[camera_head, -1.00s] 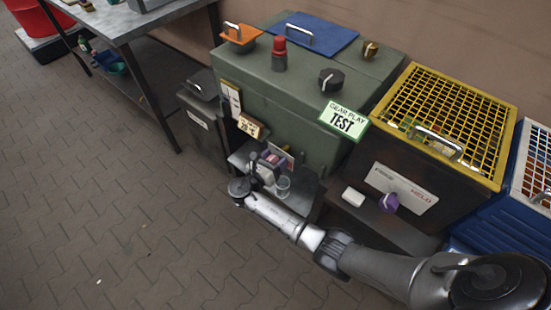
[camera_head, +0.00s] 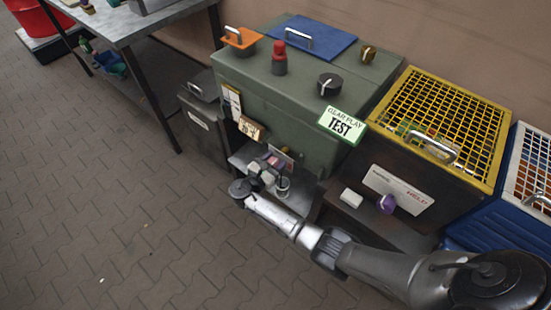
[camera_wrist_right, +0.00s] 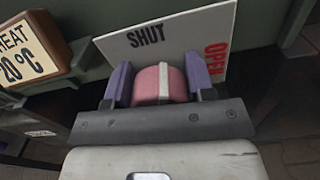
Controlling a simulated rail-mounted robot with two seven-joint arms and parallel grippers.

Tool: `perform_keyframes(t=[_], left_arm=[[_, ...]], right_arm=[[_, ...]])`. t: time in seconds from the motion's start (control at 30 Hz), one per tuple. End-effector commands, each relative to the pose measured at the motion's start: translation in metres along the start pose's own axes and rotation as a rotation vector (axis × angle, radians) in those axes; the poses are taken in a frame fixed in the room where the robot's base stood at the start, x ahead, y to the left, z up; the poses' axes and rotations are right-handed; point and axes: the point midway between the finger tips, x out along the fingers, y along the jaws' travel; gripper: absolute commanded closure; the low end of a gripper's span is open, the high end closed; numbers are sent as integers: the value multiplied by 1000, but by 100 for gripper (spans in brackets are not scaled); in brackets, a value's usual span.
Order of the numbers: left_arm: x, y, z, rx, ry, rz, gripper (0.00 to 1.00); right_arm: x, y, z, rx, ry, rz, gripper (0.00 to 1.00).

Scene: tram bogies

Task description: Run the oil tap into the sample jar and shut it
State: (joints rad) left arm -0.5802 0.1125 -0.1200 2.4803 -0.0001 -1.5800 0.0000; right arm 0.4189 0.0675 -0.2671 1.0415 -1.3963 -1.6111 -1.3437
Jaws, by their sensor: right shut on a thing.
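My right gripper (camera_head: 268,166) is at the front of the green cabinet (camera_head: 300,110). In the right wrist view its purple fingers (camera_wrist_right: 158,88) are shut on the pink tap handle (camera_wrist_right: 147,86), which has a white stripe. The stripe points up the picture, between the words SHUT and OPEN on the white plate (camera_wrist_right: 180,38) behind. The small sample jar (camera_head: 283,188) stands on the low shelf (camera_head: 300,199), just right of the gripper in the head view. The tap's spout is hidden, and I cannot tell the jar's oil level. My left gripper is not in view.
A "20 °C" sign (camera_head: 251,129) sits left of the tap. A black knob (camera_head: 330,84) and a red-capped fitting (camera_head: 279,57) are on the cabinet top. A yellow-grilled box (camera_head: 440,125) with a purple knob (camera_head: 387,203) stands right. The paved floor in front is clear.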

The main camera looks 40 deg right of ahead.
Motion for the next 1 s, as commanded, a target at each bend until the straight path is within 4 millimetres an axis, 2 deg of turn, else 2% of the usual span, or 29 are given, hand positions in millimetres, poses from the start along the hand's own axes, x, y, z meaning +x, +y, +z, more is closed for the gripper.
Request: perform_keyframes(t=[0.33,0.37,0.6,0.87,1.0], left_arm=[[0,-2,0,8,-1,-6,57],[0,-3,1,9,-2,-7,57],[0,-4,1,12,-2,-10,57],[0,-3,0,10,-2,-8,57],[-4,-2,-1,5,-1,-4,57]], right_arm=[[0,0,0,14,1,-1,74],[0,0,0,14,1,-1,49],[0,0,0,14,1,0,26],[-1,0,0,13,1,0,25],[-12,1,1,13,2,2,25]])
